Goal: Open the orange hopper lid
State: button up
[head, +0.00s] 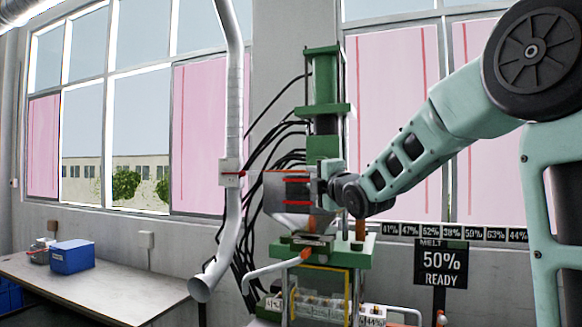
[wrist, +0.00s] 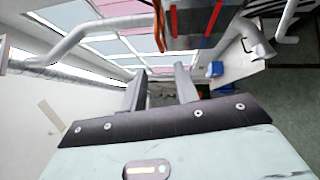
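The grey metal hopper (head: 290,218) sits on the green press in the head view. A dark part with red stripes (wrist: 193,22) is beyond the fingertips, at the top of that view. A lid handle cannot be made out.
The green press column (head: 324,85) rises behind my gripper. A grey pipe (head: 234,110) hangs left of the hopper, with black cables behind. A sign reading 50% READY (head: 442,265) stands at right. A table (head: 100,290) with a blue box (head: 72,257) is at left.

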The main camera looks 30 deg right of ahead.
aim_at(294, 172)
jog(key=w+p, duration=0.2)
jog(key=w, duration=0.1)
jog(key=w+d+r+p, duration=0.1)
jog(key=w+p, duration=0.1)
jog(key=w, duration=0.2)
jog(key=w+p, duration=0.2)
jog(key=w, duration=0.2)
jog(key=shift+w+d+r, duration=0.15)
jog(key=shift+r, duration=0.2)
jog(key=shift+w+f, duration=0.1)
jog(key=shift+w, duration=0.4)
grip_shut()
